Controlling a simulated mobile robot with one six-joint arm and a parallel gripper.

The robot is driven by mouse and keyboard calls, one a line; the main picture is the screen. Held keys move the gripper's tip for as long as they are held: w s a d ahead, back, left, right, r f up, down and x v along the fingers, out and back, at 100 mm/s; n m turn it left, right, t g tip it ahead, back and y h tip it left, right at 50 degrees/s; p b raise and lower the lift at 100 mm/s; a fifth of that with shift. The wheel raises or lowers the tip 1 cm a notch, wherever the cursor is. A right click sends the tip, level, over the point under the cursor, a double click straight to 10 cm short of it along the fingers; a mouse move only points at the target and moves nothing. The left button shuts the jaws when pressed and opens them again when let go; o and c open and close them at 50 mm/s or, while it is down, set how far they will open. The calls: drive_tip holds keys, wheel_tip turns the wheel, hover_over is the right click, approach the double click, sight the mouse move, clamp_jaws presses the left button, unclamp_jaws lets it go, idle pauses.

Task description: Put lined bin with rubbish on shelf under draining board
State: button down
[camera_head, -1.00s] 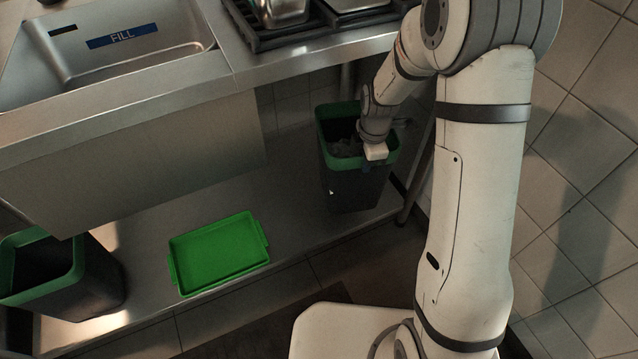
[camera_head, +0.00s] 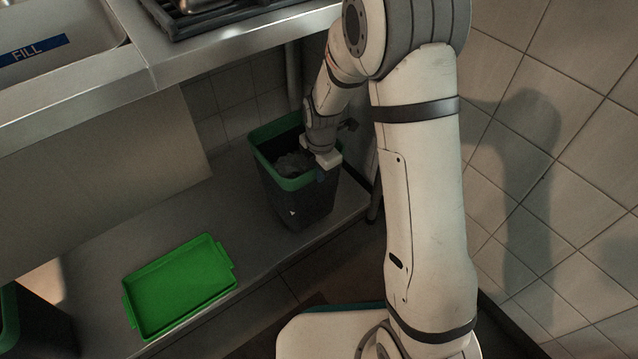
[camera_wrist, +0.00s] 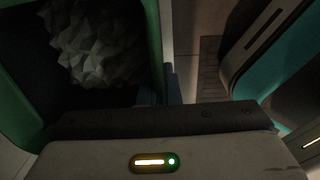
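The lined bin (camera_head: 303,208) is dark with a green rim and stands upright at the right part of the low shelf (camera_head: 215,190). Whether its base fully touches the shelf is hard to see. Grey crumpled rubbish (camera_head: 295,163) lies inside; it also shows in the wrist view (camera_wrist: 95,45). My gripper (camera_head: 324,174) is at the bin's near right rim, pointing down. In the wrist view the bin's right wall runs in to the middle of my gripper (camera_wrist: 160,98), which appears shut on it. The fingertips are mostly hidden.
A green tray (camera_head: 180,287) lies on the shelf left of the bin. Another dark bin with a green rim (camera_head: 40,335) is cut off at lower left. The counter edge (camera_head: 75,122) overhangs the shelf. A tiled wall (camera_head: 570,120) stands at the right.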

sight(319, 185)
drive_tip(key=shift+f+b, duration=0.65)
drive_tip(key=shift+f, duration=1.1)
drive_tip(key=shift+f, duration=0.15)
drive_tip(key=c, duration=1.6)
unclamp_jaws()
drive_tip(key=shift+c, duration=0.2)
